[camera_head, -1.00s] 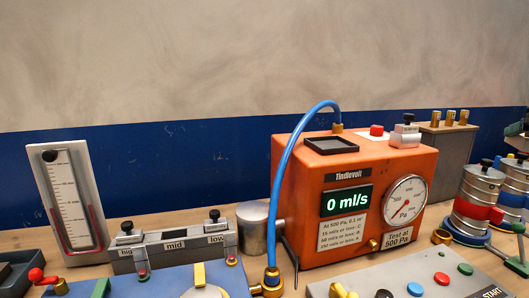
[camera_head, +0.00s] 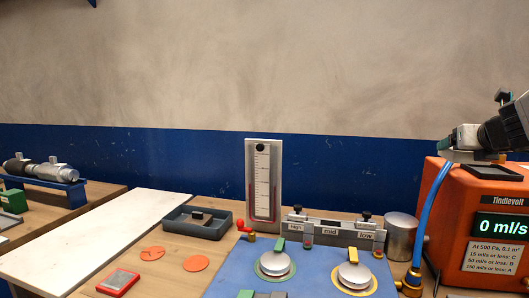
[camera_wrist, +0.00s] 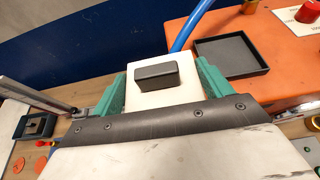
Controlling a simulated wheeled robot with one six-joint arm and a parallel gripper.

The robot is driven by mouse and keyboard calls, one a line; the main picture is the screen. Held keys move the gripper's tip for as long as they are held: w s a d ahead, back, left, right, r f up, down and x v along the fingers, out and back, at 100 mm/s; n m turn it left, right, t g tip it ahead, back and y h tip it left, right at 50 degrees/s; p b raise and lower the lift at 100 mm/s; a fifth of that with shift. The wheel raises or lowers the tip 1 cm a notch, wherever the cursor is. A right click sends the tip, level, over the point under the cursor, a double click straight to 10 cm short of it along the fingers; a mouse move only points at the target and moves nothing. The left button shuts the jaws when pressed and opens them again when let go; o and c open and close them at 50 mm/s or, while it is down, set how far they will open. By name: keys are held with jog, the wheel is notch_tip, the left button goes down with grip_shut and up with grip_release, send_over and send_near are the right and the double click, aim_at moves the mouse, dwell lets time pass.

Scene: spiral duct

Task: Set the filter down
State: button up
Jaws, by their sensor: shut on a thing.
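In the wrist view my gripper (camera_wrist: 162,80) has its two teal fingers shut on the filter (camera_wrist: 165,99), a pale square piece with a dark grey block on its face. The filter's far side and underside are hidden. The gripper is up over the left part of the orange Tindlevolt machine (camera_head: 450,200), at the right of the head view. A shallow black tray (camera_wrist: 232,58) on the machine's top lies to the right of the fingers and appears empty.
A blue hose (camera_head: 432,215) rises beside the machine, close to my gripper. A dark tray (camera_head: 178,229) with a grey block inside stands left of the gauge (camera_head: 262,185). A white board (camera_head: 95,235) is bare. Orange discs (camera_head: 196,264) lie on the wooden bench.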

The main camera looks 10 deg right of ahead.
jog(key=d, duration=0.5)
jog(key=w+d+f, duration=0.1)
jog(key=d, duration=0.4)
jog(key=w+d, duration=0.1)
jog(key=d, duration=0.4)
jog(key=shift+d+f, duration=0.1)
jog(key=shift+f, duration=1.9)
jog(key=o, duration=1)
jog(key=shift+f, duration=0.1)
jog(key=shift+o, duration=0.2)
